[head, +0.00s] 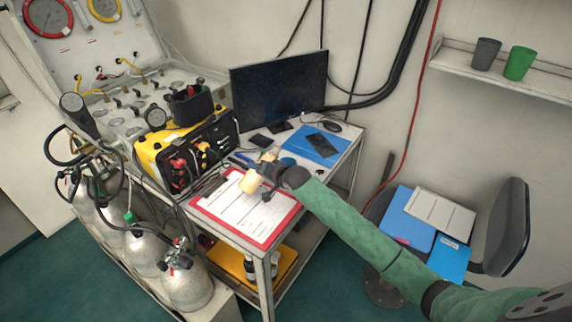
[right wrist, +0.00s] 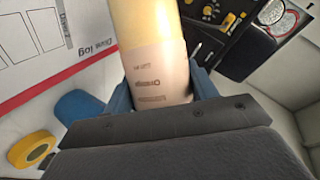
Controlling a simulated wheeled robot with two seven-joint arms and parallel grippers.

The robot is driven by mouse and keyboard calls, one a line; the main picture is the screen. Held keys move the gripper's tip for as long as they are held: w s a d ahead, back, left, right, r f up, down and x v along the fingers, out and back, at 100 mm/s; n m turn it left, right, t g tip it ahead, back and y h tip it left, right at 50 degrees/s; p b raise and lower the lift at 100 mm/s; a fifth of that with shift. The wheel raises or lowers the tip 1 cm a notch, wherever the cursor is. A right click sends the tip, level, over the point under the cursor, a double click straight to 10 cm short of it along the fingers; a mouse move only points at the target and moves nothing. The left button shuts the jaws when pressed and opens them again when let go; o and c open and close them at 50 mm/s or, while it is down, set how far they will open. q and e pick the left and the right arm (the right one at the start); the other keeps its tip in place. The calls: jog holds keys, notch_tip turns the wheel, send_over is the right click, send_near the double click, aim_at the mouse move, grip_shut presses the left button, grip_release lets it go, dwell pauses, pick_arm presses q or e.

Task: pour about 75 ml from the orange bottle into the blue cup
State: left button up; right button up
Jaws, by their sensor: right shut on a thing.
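The orange bottle (right wrist: 152,35) has a pale orange-yellow body and a label reading "Orange". My right gripper (right wrist: 155,92) is shut around its labelled part in the right wrist view. In the head view the bottle (head: 250,181) shows as a small cream shape at my right gripper (head: 267,173), over the clipboard. Its exact tilt and contents cannot be told. A blue rounded thing (right wrist: 80,112), likely the blue cup, is beside the gripper in the right wrist view, partly hidden by it. Its opening is not clear. My left gripper is not in view.
A red-edged clipboard with a dive log (head: 240,212) lies on the table's front. A yellow-black panel box (head: 185,150) stands left, a monitor (head: 278,87) behind. A yellow tape roll (right wrist: 32,149) is near the blue thing. Grey and green cups (head: 519,63) stand on the wall shelf.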

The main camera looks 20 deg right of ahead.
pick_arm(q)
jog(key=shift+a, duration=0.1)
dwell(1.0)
